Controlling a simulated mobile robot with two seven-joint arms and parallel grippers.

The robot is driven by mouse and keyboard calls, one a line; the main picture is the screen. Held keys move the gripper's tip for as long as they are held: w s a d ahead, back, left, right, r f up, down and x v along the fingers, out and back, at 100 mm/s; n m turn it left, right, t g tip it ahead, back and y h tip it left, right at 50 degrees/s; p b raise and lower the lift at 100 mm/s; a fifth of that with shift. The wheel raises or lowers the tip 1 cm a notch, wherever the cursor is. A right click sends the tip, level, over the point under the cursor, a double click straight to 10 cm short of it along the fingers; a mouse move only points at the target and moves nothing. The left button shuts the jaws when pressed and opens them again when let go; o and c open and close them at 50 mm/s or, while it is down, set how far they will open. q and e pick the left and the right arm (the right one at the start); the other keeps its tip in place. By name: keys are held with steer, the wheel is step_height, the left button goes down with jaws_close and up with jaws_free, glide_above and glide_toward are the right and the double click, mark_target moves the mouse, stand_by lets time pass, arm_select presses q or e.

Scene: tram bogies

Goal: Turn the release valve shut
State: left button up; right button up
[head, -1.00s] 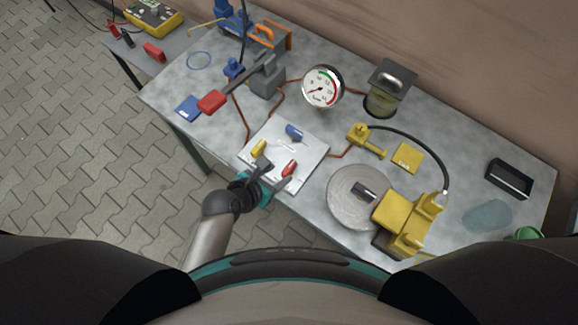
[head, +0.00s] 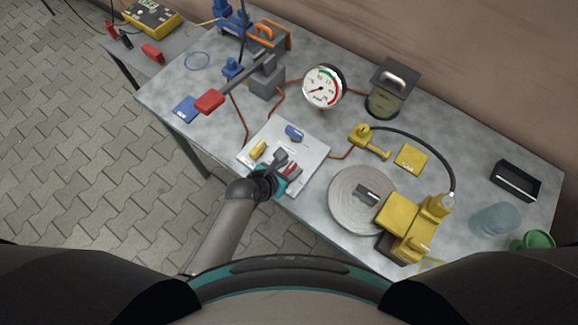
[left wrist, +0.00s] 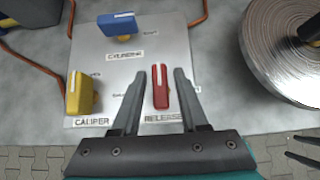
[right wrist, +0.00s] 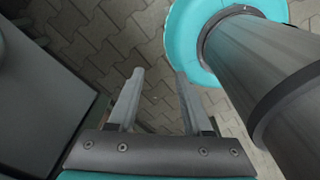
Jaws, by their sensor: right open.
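The release valve has a red handle (head: 292,168) on a pale panel (head: 312,148) at the bench's front edge. In the left wrist view, the red handle (left wrist: 160,88) stands above the word RELEASE, its white stripe pointing away from the gripper. My left gripper (left wrist: 160,78) is open, one finger on each side of the handle, with a gap on both sides. In the head view, my left gripper (head: 285,163) partly covers the handle. My right gripper (right wrist: 159,76) is open and empty over paving, seen only in its wrist view.
A yellow handle (left wrist: 80,93) marked CALIPER and a blue handle (left wrist: 118,25) marked CYLINDER share the panel. A grey disc (head: 345,215) with a yellow caliper (head: 395,215) stands to the right. A pressure gauge (head: 324,87) and a red-tipped lever (head: 210,101) stand behind.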

arm_select(q)
jaws_close()
steer(key=shift+m, duration=0.3)
stand_by(0.3)
steer(key=shift+w+a+m+g+h+p, duration=0.1)
steer(key=shift+m+g+h+p, duration=0.2)
steer(key=shift+m+g+h, duration=0.75)
steer(key=m+g+h, duration=0.1)
steer(key=m+g, duration=0.1)
steer(key=m, duration=0.3)
steer(key=shift+g+b, duration=0.35)
steer(key=shift+b, duration=0.05)
steer(key=m+g+b, duration=0.2)
steer(key=m+g, duration=0.1)
steer(key=m, duration=0.1)
steer(key=shift+m+h, duration=0.25)
steer(key=shift+h, duration=0.1)
steer(key=m+g+b, duration=0.2)
steer(key=m+g, duration=0.1)
steer(key=shift+f+y, duration=0.1)
steer(key=shift+y, duration=0.3)
steer(key=shift+m+g+y+b, duration=0.5)
steer(key=shift+m+g+b, duration=0.45)
steer(key=shift+m, duration=0.45)
